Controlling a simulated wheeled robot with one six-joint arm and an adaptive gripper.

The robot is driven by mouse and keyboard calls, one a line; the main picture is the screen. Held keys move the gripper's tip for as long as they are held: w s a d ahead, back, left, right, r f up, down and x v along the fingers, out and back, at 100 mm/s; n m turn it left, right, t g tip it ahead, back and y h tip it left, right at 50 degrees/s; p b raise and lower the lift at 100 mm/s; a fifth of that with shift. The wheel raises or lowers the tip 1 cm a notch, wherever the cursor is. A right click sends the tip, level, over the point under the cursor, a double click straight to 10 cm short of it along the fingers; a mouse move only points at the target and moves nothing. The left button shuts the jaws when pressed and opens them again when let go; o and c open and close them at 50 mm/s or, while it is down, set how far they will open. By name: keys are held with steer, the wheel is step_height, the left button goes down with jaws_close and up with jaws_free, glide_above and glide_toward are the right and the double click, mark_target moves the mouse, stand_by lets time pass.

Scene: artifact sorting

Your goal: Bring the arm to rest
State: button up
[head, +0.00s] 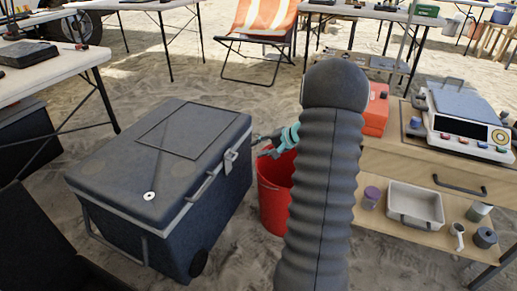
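My gripper (264,144) shows in the head view as a small dark and teal shape near the middle. It sticks out to the left from behind a grey ribbed part of my own body. It appears above the red bucket's rim and close to the right side of the dark cooler box. It is too small and too covered to tell whether its fingers are open or shut. I see nothing clearly held in it. The rest of my arm is hidden behind the ribbed part.
The lidded cooler box (190,130) stands on sand at left, the red bucket (270,200) right of it. A wooden bench (400,155) at right carries an instrument (465,115) and an orange case (376,108); a grey tray (415,222) sits lower. Tables and a striped chair (265,18) stand behind.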

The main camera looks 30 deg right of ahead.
stand_by(0.3)
steer(key=s+a+f+g, duration=0.2)
steer(key=s+a+g, duration=0.4)
steer(key=s, duration=0.5)
steer(key=s+a+r+n+t+h+p, duration=0.2)
steer(key=s+a+r+n+h, duration=0.3)
steer(key=s+a+r+n, duration=0.6)
steer(key=s+a+r, duration=0.8)
steer(key=a+r, duration=0.1)
steer(key=a, duration=0.2)
steer(key=shift+s+a+r+t+h, duration=0.15)
steer(key=shift+s+r+t+h, duration=0.15)
steer(key=shift+s+h, duration=0.1)
